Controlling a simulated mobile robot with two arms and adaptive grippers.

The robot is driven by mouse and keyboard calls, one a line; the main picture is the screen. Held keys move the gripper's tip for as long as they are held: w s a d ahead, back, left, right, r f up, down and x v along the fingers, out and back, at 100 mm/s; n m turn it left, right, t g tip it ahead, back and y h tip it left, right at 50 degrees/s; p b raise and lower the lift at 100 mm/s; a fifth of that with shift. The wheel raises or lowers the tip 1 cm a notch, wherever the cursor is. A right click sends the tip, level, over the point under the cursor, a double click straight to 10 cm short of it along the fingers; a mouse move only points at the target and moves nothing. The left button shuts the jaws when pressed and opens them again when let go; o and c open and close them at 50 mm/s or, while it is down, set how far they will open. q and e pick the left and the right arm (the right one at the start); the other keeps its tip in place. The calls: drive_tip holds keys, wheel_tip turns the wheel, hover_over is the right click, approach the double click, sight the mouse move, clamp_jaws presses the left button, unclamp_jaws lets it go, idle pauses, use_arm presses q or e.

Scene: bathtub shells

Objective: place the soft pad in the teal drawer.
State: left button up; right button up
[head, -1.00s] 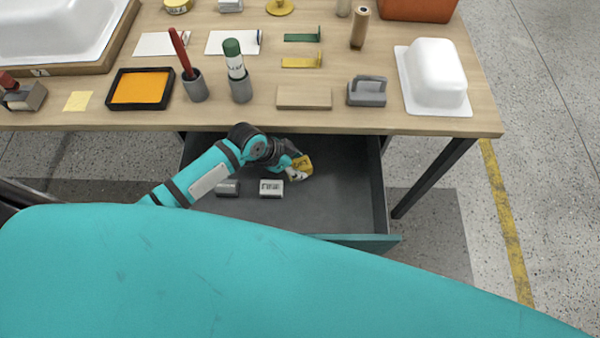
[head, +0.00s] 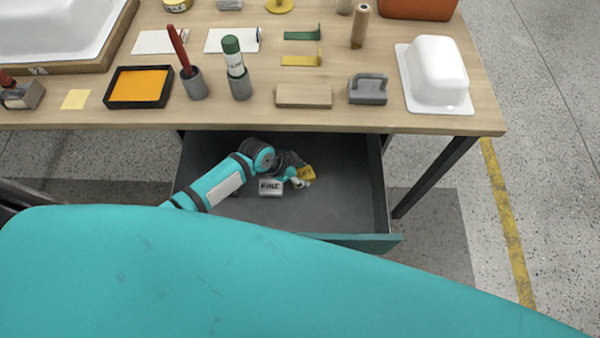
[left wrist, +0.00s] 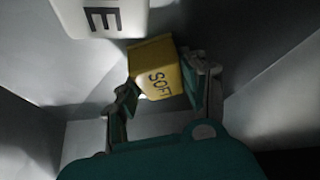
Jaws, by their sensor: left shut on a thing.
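The soft pad is a yellow block (head: 308,173) marked SOFT. In the left wrist view, the soft pad (left wrist: 155,72) sits between the fingers of my left gripper (left wrist: 162,98), which is shut on it. In the head view my left gripper (head: 299,177) is inside the open teal drawer (head: 352,241), low over its dark grey floor. I cannot tell whether the pad touches the floor. My right gripper is not in view.
A white block marked FINE (head: 270,187) lies in the drawer just left of the gripper; it also shows in the left wrist view (left wrist: 100,17). The drawer's right part is clear. The wooden tabletop (head: 330,118) overhangs its back.

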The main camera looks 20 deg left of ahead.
use_arm(q)
drive_tip(key=o, duration=1)
drive_tip(key=shift+o, duration=0.5)
drive_tip(key=shift+r, duration=0.15)
drive_tip(key=shift+s+a+r, duration=0.1)
drive_tip(key=shift+a+r, duration=0.1)
drive_tip(key=shift+r, duration=0.05)
drive_tip(key=p+v, duration=0.2)
drive_tip(key=v, duration=0.9)
drive_tip(key=shift+r, duration=0.1)
